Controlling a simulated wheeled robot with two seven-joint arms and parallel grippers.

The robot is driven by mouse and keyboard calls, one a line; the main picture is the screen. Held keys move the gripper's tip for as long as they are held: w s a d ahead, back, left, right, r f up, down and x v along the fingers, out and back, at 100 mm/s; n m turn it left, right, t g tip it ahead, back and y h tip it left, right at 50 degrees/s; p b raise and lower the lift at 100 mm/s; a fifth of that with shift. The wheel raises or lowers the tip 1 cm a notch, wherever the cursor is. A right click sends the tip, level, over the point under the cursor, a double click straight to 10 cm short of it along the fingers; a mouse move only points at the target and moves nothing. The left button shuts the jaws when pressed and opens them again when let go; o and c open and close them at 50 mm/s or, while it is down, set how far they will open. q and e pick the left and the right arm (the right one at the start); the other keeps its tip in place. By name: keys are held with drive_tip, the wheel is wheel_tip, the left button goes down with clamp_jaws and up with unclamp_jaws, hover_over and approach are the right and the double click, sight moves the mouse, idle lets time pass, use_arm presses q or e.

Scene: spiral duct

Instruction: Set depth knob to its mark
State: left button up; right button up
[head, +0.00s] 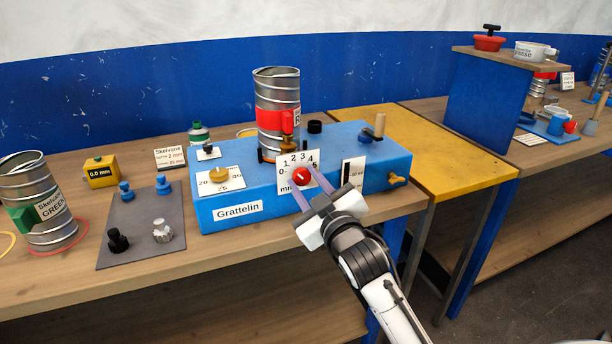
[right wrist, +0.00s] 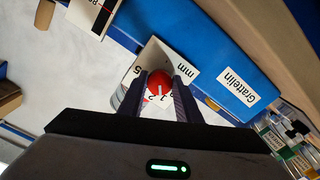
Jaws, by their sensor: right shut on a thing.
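The depth knob is a red round knob (head: 300,175) on a white dial plate (head: 285,161) marked 0 to 5 and mm, on the front of the blue Grattelin machine (head: 240,187). My right gripper (head: 316,187) reaches in from the lower right with its fingers at the knob. In the right wrist view the red knob (right wrist: 159,83) sits between the two dark fingers, which are shut on it. A white pointer line shows on the knob. The fingers hide part of the dial (right wrist: 148,60), so I cannot tell the exact reading. My left gripper is not in view.
A metal spiral duct (head: 277,95) with a red clip stands on the machine. A brass knob (head: 219,175) is at left and a brass handle (head: 397,180) at right. A grey mat (head: 140,215) with small parts and a green-clipped duct (head: 35,200) are further left.

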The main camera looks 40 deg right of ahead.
drive_tip(key=m+p, duration=0.1)
drive_tip(key=m, duration=0.2)
drive_tip(key=shift+p, duration=0.3)
drive_tip(key=shift+m+p, duration=0.4)
drive_tip(key=shift+m, duration=0.4)
drive_tip(key=o, duration=1.1)
drive_tip(key=shift+c, duration=0.2)
drive_tip(key=shift+s, duration=0.1)
drive_tip(key=v, duration=0.7)
drive_tip(key=shift+s+b, duration=0.15)
drive_tip(key=shift+b, duration=0.3)
